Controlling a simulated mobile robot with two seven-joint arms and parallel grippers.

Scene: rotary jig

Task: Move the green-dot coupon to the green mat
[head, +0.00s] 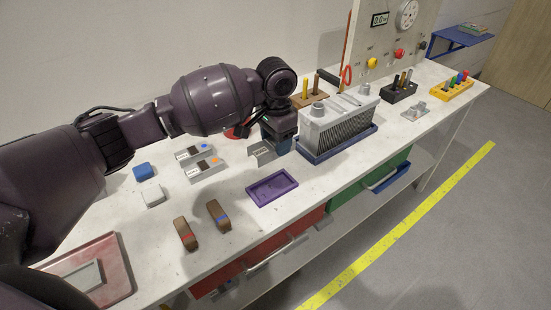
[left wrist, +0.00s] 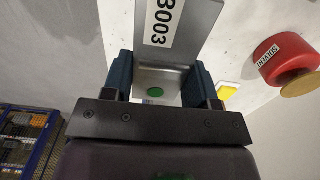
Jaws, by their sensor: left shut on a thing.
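The green-dot coupon (left wrist: 178,22) is a grey metal angle piece with a white number label and a green dot, seen close in the left wrist view. In the head view the coupon (head: 261,153) shows under my left gripper (head: 280,141), just behind the purple tray. My left gripper (left wrist: 160,80) is shut on the coupon, with one blue finger on each side of the green dot. I cannot tell whether the coupon touches the table. I cannot make out a green mat in either view. My right gripper is not in view.
A purple tray (head: 250,192) lies in front of the gripper. A finned grey block (head: 338,118) on a blue tray stands close to its right. Two brown blocks (head: 185,232) lie nearer the front.

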